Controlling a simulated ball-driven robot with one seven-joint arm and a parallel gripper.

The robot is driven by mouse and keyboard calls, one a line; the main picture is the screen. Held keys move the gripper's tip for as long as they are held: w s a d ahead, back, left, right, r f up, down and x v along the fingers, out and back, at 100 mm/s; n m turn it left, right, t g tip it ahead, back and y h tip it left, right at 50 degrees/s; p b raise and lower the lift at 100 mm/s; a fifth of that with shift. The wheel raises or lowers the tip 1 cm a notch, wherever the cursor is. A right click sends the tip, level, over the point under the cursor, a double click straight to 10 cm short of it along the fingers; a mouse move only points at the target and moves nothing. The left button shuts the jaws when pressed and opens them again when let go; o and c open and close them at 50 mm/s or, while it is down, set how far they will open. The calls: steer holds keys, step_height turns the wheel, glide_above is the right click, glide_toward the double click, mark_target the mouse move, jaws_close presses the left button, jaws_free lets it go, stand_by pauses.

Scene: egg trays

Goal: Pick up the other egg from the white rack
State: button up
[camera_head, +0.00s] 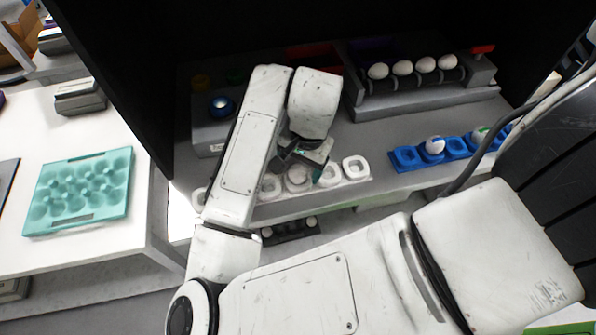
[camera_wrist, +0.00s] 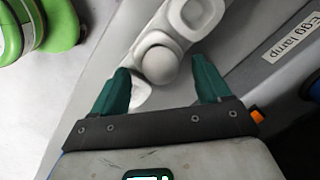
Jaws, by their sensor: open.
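The white rack (camera_head: 344,179) is a row of cups along the front of the grey bench, partly hidden by my arm. It also shows in the wrist view (camera_wrist: 180,24). A white egg (camera_wrist: 158,64) sits in one of its cups, and the cup beside it towards the upper right is empty. My gripper (camera_wrist: 160,66) is open, with its green fingers on either side of the egg and no clear contact. In the head view my gripper (camera_head: 316,164) is low over the middle of the rack, and the egg is hard to make out there.
A blue rack (camera_head: 405,157) on the right holds a few eggs. Several white eggs (camera_head: 403,68) lie in a row on a grey machine behind. A box labelled "Egg lamp" (camera_wrist: 284,50) stands close to the rack. A teal egg tray (camera_head: 84,217) is on the left table.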

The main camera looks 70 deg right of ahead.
steer(key=shift+w+f, duration=0.15)
steer(key=shift+f, duration=0.9)
steer(key=c, duration=0.7)
